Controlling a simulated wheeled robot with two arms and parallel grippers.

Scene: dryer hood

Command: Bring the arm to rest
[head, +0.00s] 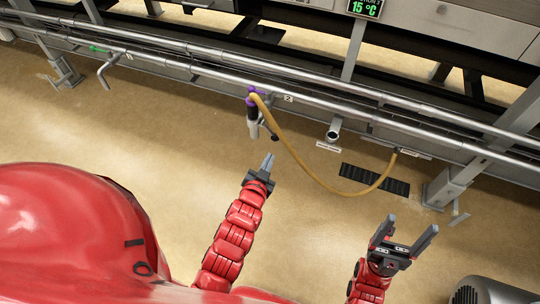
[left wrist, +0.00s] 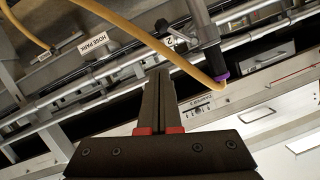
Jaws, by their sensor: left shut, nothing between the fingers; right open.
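My left gripper (head: 267,164) is on the red arm further to the left in the head view. Its fingers are shut together with nothing between them, and the shut fingers also show in the left wrist view (left wrist: 159,88). It is just below a hose nozzle (head: 253,113) with a purple collar, apart from it in the head view. The nozzle hangs at the rail, and a yellow hose (head: 300,162) loops from it to the right. My right gripper (head: 405,238) is open and empty over the floor at the lower right.
Metal rails (head: 330,101) run across the machine front. A short pipe stub (head: 333,131), a dark floor grate (head: 374,180) and a grey support leg (head: 455,182) are to the right. A "HOSE PARK" label (left wrist: 97,42) shows in the left wrist view. The tan floor (head: 130,135) is largely clear.

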